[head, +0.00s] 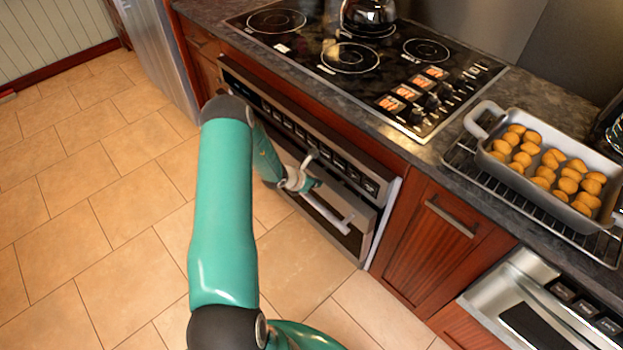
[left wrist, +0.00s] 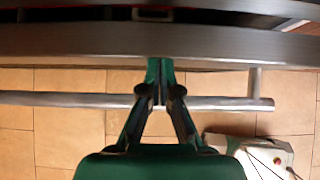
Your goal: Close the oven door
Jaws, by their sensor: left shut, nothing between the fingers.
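The oven door (head: 345,228) is in the oven front below the cooktop. Its bar handle (head: 327,213) runs along its upper part. In the left wrist view, the door's metal top edge (left wrist: 70,42) crosses the picture and the handle (left wrist: 225,103) lies below it. A dark strip shows behind that edge; how far the door stands open is hard to tell. My left gripper (head: 313,184) is shut and empty, at the door's upper part. In the left wrist view its fingertips (left wrist: 160,64) reach across the handle to the door edge; contact cannot be told. My right gripper is out of view.
The cooktop (head: 322,72) with a kettle (head: 368,14) lies above the oven. A tray (head: 489,145) of round brown food stands on a wire rack at the right. A wooden cabinet (head: 425,250) adjoins the oven. Open tiled floor (head: 90,160) lies at the left.

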